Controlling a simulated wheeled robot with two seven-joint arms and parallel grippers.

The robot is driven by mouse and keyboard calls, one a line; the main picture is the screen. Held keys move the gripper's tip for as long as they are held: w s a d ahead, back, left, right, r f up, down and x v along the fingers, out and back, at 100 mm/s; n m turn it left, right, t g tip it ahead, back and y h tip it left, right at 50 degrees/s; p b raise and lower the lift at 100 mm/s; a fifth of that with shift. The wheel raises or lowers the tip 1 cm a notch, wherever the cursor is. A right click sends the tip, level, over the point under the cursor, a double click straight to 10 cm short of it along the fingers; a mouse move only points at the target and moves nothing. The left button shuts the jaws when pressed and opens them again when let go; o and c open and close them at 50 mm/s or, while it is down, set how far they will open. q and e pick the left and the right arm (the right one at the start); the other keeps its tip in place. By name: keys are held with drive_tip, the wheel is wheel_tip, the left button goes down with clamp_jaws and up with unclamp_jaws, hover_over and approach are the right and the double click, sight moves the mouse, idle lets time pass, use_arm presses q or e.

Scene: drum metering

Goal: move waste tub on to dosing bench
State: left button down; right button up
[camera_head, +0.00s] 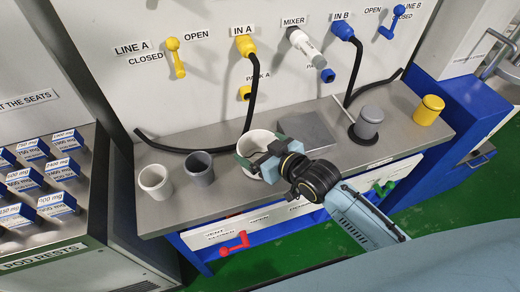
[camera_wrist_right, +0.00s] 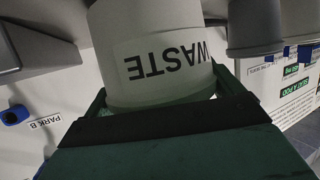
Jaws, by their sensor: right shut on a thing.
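The waste tub (camera_head: 257,139) is a white, round, open tub. It is at the front middle of the grey dosing bench (camera_head: 225,214). My right gripper (camera_head: 268,158) is shut on its near side and hides part of it. In the right wrist view the tub (camera_wrist_right: 150,45) shows its WASTE label upside down, between the fingers of my gripper (camera_wrist_right: 160,112). I cannot tell whether its base touches the bench top. My left gripper is not in view.
A white cup (camera_head: 155,182) and a grey cup (camera_head: 199,168) stand left of the tub. A grey lidded pot (camera_head: 368,123) and a yellow pot (camera_head: 428,110) stand at right. Black hoses (camera_head: 180,149) run along the back.

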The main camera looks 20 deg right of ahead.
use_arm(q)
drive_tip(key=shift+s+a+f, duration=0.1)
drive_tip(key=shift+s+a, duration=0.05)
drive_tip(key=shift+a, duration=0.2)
use_arm(e)
drive_tip(key=shift+f, duration=0.25)
drive_tip(key=o, duration=0.7)
drive_tip(key=shift+o, duration=0.2)
drive_tip(key=shift+r, duration=0.1)
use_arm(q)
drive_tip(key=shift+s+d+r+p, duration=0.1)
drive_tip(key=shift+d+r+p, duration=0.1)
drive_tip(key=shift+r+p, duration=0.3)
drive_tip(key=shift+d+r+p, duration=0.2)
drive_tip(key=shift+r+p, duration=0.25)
use_arm(e)
drive_tip(key=v, duration=1.2)
drive_tip(key=shift+a, duration=0.1)
